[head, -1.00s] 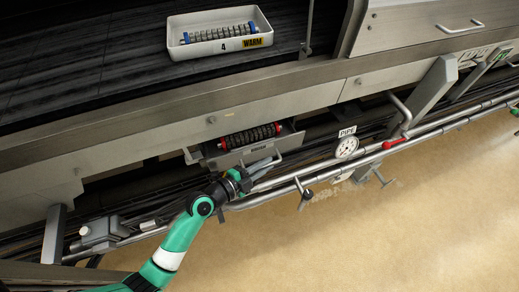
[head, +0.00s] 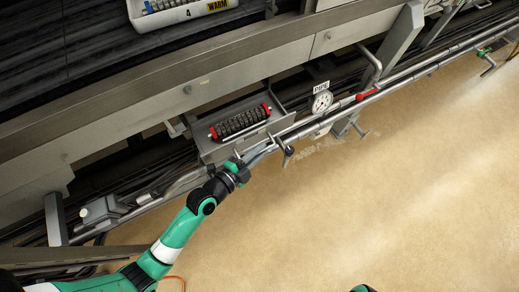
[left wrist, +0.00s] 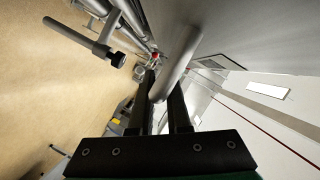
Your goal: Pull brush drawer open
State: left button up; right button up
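The brush drawer (head: 265,133) is a grey metal tray standing out from under the machine's long steel beam. A dark roller brush with red ends (head: 240,120) lies in it. My left gripper (head: 240,163) is at the drawer's front, on its handle. In the left wrist view, the grey bar handle (left wrist: 181,55) passes between the two dark fingers of my left gripper (left wrist: 163,95), which look closed around it. My right gripper is not in view.
A pipe rail (head: 350,108) runs close by the drawer front, with a round gauge (head: 321,102) and a red valve handle (head: 366,95) to the right. A white tray marked WARM (head: 190,14) stands on the dark belt above. The tan floor (head: 380,210) is clear.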

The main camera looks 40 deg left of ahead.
pick_arm(q)
jog(key=o, duration=0.4)
jog(key=shift+o, duration=0.2)
jog(key=v, duration=1.1)
jog(key=shift+s+b, duration=0.3)
jog(key=shift+b, duration=0.05)
